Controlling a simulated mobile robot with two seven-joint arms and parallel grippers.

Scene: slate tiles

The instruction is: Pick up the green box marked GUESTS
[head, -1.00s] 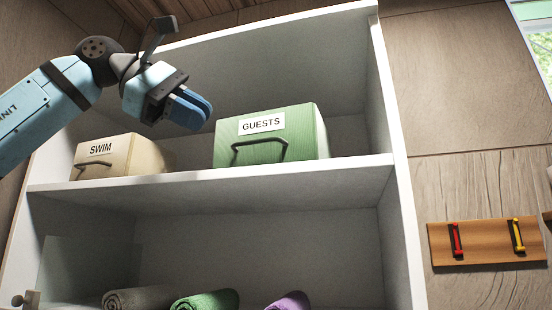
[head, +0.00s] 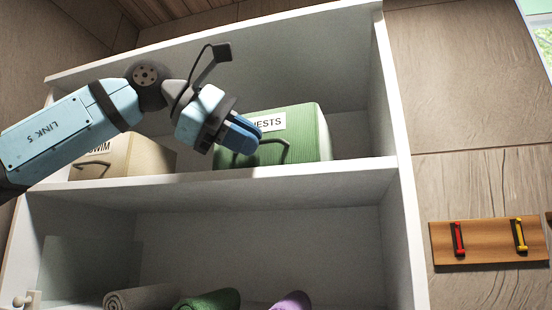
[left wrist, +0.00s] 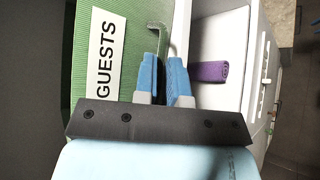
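The green box marked GUESTS (head: 300,138) stands on the upper shelf. In the left wrist view, the GUESTS box (left wrist: 132,22) fills the upper left. There the two blue fingers (left wrist: 164,75) are apart, with the handle (left wrist: 162,38) at or just beyond the gap. I cannot tell whether they touch it. My right gripper is not in view.
A beige box marked SWIM (head: 135,157) stands left on the same white shelf (head: 225,183), partly behind my left arm. Rolled towels, including a green one (head: 210,300) and a purple one (head: 292,301), lie below. A wooden rack (head: 488,242) hangs right of the cabinet.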

